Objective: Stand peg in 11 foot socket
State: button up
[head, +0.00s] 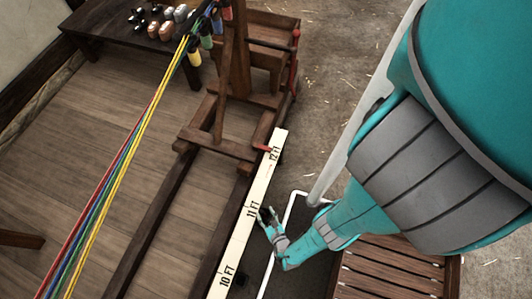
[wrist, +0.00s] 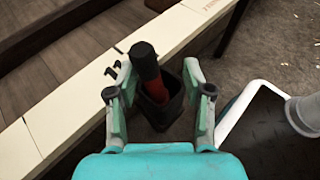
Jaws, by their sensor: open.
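The peg (wrist: 146,68) has a dark head and a red band and shows in the wrist view. Its lower end is inside the dark, square-mouthed socket (wrist: 172,106) beside the 11 mark. It looks roughly upright, though I cannot tell its exact lean or depth. My gripper (wrist: 154,80) is open, one finger on each side of the peg, with gaps showing. In the head view my gripper (head: 268,218) is at the right edge of the white marked rail (head: 233,250), by the 11 FT mark, and the peg there is too small to make out.
A wooden frame (head: 220,142) with a post stands beyond the rail. Coloured ropes (head: 118,170) stretch across the left. A dark bench (head: 125,32) holds small items at the top. A slatted wooden surface (head: 390,268) is at lower right. Open floor (head: 325,90) lies right of the rail.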

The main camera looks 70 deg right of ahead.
notch_tip(320, 180, up, 9)
jog(key=shift+f, duration=0.15)
dwell(0.6)
dwell(0.8)
jog(key=shift+s, duration=0.1)
